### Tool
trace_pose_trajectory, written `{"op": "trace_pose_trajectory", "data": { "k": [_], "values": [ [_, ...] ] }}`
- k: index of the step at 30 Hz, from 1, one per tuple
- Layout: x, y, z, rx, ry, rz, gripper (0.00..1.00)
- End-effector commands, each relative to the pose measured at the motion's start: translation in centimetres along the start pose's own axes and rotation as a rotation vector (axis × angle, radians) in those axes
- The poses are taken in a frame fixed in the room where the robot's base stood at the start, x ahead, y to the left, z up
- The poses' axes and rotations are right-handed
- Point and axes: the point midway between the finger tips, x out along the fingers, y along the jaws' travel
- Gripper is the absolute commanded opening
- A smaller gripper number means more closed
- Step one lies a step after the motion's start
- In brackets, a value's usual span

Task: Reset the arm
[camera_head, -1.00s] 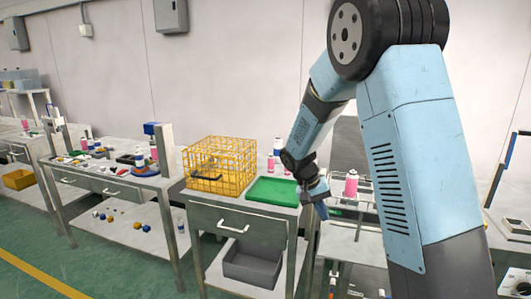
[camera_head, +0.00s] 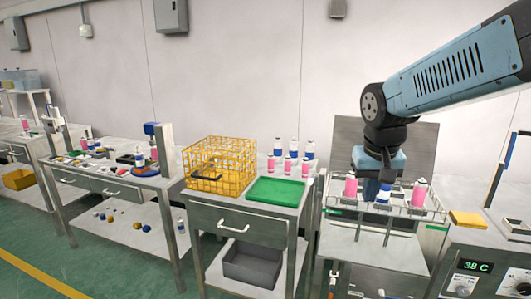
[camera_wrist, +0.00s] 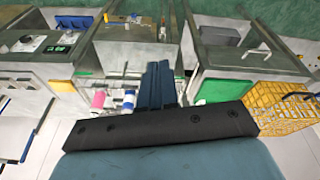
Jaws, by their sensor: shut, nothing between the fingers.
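My arm comes in from the upper right in the head view. My gripper (camera_head: 387,180) points down over the wire rack (camera_head: 405,210) at the station right of the green tray. Pink cans (camera_head: 350,186) (camera_head: 419,193) stand in the rack on either side of it, and a blue-and-white can (camera_head: 383,194) shows just below it. In the wrist view my gripper's dark blue fingers (camera_wrist: 157,84) are together with nothing between them. Whether the fingertips touch anything below is hard to tell.
A yellow wire basket (camera_head: 220,165) and a green tray (camera_head: 275,191) sit on the cabinet to the left. Several pink and blue cans (camera_head: 308,149) stand behind the tray. A yellow pad (camera_head: 468,219) and a device reading 38 C (camera_head: 475,266) are at right.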

Motion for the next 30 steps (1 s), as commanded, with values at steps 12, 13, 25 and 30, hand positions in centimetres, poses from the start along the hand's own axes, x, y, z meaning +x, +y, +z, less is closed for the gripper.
{"op": "trace_pose_trajectory", "data": {
  "k": [12,13,25,30],
  "values": [
    [-4.7,1.1,7.3,-0.033,0.184,-0.064,0.00],
    [-4.8,1.1,7.7,-0.036,0.194,-0.065,0.00],
    [-5.5,1.2,9.8,-0.052,0.246,-0.071,0.00],
    [-5.5,1.2,9.8,-0.052,0.246,-0.071,0.00]
  ]
}}
